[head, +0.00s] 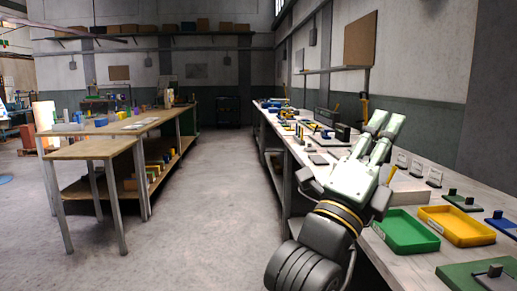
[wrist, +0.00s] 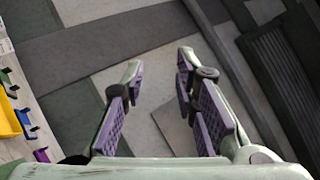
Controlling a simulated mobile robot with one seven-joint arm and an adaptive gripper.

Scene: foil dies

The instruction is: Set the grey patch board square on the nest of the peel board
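My gripper (head: 386,121) is raised above the long right-hand bench, its two fingers apart with nothing between them. In the wrist view my gripper (wrist: 160,68) is also open and empty, with purple pads facing each other. I cannot tell for certain which item is the grey patch board or the peel board. A green board (head: 453,275) at the bottom right bears a grey block with a dark knob (head: 495,270). A smaller green board (head: 471,206) with a dark upright piece lies behind the trays. My arm hides part of the bench.
Small upright holders (head: 435,178) and several loose items line the bench farther back. A wooden table (head: 92,150) stands left across open floor (head: 205,215).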

